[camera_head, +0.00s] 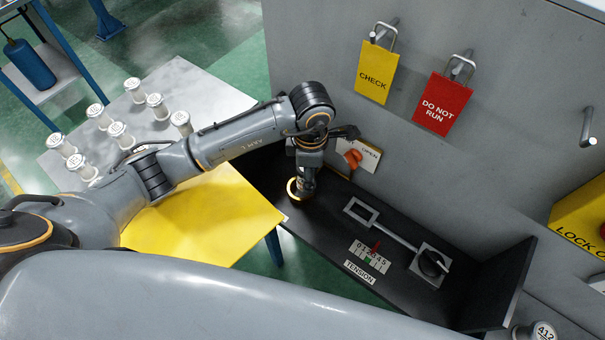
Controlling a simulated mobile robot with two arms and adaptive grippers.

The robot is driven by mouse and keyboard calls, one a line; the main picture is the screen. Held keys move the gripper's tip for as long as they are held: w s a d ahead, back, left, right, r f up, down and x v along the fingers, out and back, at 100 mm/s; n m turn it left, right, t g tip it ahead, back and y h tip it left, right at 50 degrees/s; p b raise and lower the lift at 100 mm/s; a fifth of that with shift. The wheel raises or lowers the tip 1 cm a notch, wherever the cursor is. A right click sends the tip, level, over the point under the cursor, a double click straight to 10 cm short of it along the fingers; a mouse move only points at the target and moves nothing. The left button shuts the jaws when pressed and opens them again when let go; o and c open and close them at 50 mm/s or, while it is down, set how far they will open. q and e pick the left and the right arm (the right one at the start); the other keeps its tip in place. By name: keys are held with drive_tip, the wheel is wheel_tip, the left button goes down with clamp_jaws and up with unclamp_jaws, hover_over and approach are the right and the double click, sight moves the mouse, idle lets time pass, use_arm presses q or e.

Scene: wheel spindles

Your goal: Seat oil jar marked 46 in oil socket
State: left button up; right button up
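Several clear jars with white, numbered lids stand on the pale table at the left, among them one at the back (134,90) and one nearest my arm (181,122). The lid numbers are too small to read surely, so I cannot pick out the one marked 46. My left arm reaches over the table, and its wrist points down at the dark shelf. A brass ring (293,190), possibly the oil socket, shows at the wrist's lower end. My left gripper's fingertips are not clearly visible, and I cannot tell whether it holds anything. My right gripper is out of view.
A yellow surface (210,225) lies in front of the pale table (205,85). The grey wall carries a yellow CHECK tag (372,75), a red DO NOT RUN tag (440,105) and an orange handle (353,158). A TENSION scale (369,256) and black knob (431,264) occupy the shelf.

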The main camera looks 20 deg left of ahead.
sight(302, 183)
use_arm(q)
drive_tip(key=shift+w+a+f, duration=0.25)
drive_tip(key=shift+a+f, duration=0.25)
drive_tip(key=shift+f, duration=0.2)
drive_tip(key=shift+w+a+f, duration=0.1)
drive_tip(key=shift+a+f, duration=0.1)
drive_tip(key=shift+f, duration=0.05)
drive_tip(key=f, duration=0.1)
drive_tip(key=f+p, duration=0.2)
drive_tip(key=shift+a, duration=0.25)
clamp_jaws()
drive_tip(key=shift+s+f, duration=0.25)
drive_tip(key=shift+f, duration=0.3)
drive_tip(key=o, duration=1)
unclamp_jaws()
drive_tip(key=shift+w+f, duration=0.1)
drive_tip(key=shift+w, duration=0.1)
drive_tip(key=shift+o, duration=1)
drive_tip(key=shift+w, duration=0.15)
drive_tip(key=shift+r, duration=0.8)
wheel_tip(302, 183, up, 10)
drive_tip(key=b, duration=0.3)
drive_tip(key=shift+w+f, duration=0.1)
drive_tip(key=shift+f, duration=0.15)
drive_tip(key=shift+r, duration=0.75)
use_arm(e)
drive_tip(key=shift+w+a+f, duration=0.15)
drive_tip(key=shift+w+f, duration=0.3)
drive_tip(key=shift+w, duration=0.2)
